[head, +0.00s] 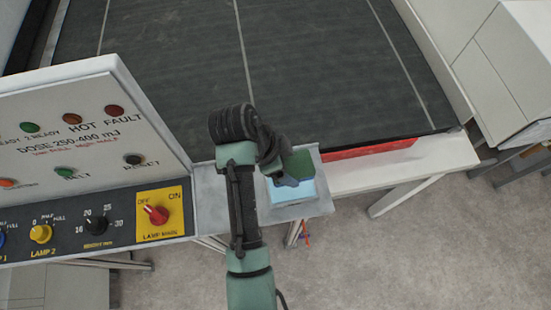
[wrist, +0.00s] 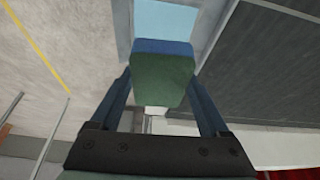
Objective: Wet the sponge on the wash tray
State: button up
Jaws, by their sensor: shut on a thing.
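The sponge (head: 299,163) is a block with a green face, and a blue layer shows along its edge in the wrist view (wrist: 163,80). My gripper (head: 284,177) is shut on it; in the wrist view the two blue fingers flank the sponge. The wash tray (head: 322,204) is a grey metal tray with light blue inside, at the corner of the machine. In the head view the sponge overlaps the tray's far part. The wrist view shows part of the tray (wrist: 205,22) beyond the sponge. I cannot tell whether the sponge touches the blue surface.
A control panel (head: 95,150) with knobs and lamps stands left of my arm. A dark conveyor belt (head: 320,60) lies behind the tray, with a red strip (head: 372,149) at its front edge. White machine housing (head: 500,50) is at right. Floor (head: 440,250) is open at lower right.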

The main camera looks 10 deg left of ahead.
jog(key=shift+d+r+m, duration=0.1)
jog(key=shift+d+m, duration=0.1)
jog(key=shift+m, duration=0.1)
jog(key=shift+a, duration=0.15)
jog(key=shift+f+b, duration=2.4)
jog(key=shift+f, duration=1.1)
jog(key=shift+f, duration=0.3)
jog(key=shift+f+b, duration=0.3)
jog(key=shift+f, duration=0.05)
jog(key=shift+r, duration=0.1)
